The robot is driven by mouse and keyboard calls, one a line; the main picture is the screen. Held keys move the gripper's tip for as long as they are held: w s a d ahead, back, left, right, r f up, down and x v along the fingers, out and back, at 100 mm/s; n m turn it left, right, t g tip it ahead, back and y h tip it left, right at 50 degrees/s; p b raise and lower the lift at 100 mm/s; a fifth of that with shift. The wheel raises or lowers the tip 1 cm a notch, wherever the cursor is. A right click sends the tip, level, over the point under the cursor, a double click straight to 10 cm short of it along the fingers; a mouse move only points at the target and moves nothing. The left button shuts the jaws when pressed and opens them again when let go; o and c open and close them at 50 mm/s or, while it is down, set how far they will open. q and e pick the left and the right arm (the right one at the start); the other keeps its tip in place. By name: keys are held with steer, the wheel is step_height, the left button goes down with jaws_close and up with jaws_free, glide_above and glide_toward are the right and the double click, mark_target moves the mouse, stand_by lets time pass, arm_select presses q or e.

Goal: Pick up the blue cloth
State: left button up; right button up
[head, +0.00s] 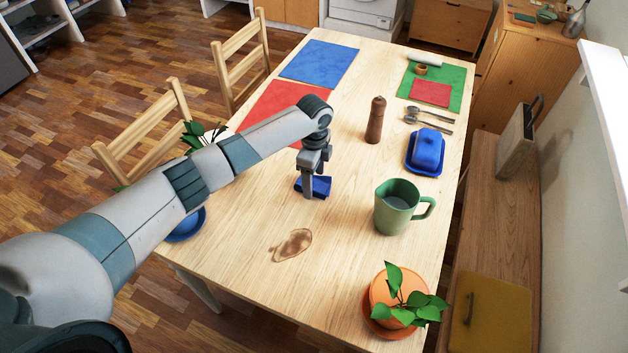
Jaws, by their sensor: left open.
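The blue cloth (322,187) is a small dark blue folded piece on the wooden table (345,270), near the middle. My left gripper (311,190) points down right at the cloth, with its fingers apart. One finger stands in front of the cloth and hides part of it. I cannot tell whether the fingers touch the cloth. My right gripper is not in view.
A green pitcher (397,207), a brown pepper mill (375,120) and a blue butter dish (427,151) stand to the right. A brown stain (292,245) and a potted plant (395,295) are nearer. Flat blue (320,63) and red (278,105) mats lie behind.

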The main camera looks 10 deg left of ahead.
arm_select(q)
steer(key=shift+f, duration=0.85)
steer(key=shift+c, duration=0.3)
steer(key=c, duration=1.1)
